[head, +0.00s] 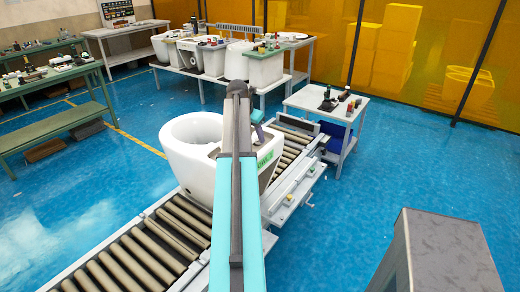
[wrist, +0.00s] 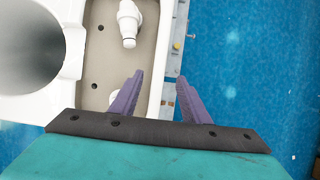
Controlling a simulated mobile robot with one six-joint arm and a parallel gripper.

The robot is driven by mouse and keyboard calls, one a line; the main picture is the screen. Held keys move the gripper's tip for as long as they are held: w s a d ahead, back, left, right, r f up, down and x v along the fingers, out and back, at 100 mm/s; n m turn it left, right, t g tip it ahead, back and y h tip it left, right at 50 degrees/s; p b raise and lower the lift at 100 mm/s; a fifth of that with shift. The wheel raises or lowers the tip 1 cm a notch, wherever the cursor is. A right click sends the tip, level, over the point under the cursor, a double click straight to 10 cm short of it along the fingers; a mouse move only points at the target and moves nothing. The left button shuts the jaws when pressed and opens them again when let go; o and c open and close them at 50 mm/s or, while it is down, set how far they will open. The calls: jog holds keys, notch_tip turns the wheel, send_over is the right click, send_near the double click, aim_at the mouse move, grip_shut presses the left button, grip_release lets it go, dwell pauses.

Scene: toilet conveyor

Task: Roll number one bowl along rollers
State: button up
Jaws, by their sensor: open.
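A white toilet bowl (head: 190,150) stands on the roller conveyor (head: 150,243) in the head view, partly hidden by my arm. In the wrist view the bowl (wrist: 75,42) fills the upper left, with its round opening at the left and a white fitting on a beige recessed part.
A small white table (head: 325,103) with tools stands right of the conveyor's far end. A long bench (head: 190,75) with several white toilet parts is at the back. Green benches (head: 50,78) stand at the left.

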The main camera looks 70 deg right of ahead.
aim_at(261, 151)
jog(key=shift+p+x, duration=1.15)
jog(key=shift+x, duration=3.95)
jog(key=shift+c, duration=0.2)
grip_shut()
